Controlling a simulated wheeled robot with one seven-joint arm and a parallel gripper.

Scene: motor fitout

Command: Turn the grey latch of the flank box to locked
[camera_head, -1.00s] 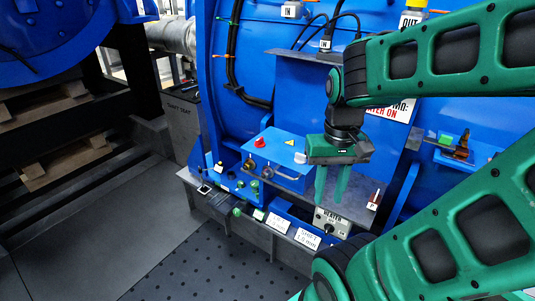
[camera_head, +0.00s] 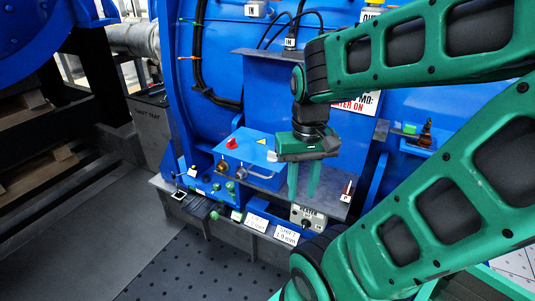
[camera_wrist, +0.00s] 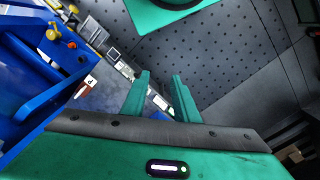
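A blue box (camera_head: 240,146) with a red button on top stands on the ledge of the blue machine, left of my gripper in the head view. Its front carries a brass-coloured fitting (camera_head: 222,165) and a grey bent handle (camera_head: 261,175), which looks like the latch; its exact setting is too small to read. My gripper (camera_head: 303,181) points down to the right of this box, apart from it. Its two green fingers are spread and empty. In the wrist view the fingers (camera_wrist: 160,95) show a clear gap with floor and ledge beyond.
A grey heater box (camera_head: 308,217) with a black knob sits just below the fingers. Several white label plates, one marked shift (camera_head: 286,235), line the ledge front. Black cables (camera_head: 200,70) hang on the machine behind. Dark floor (camera_head: 180,270) in front is clear.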

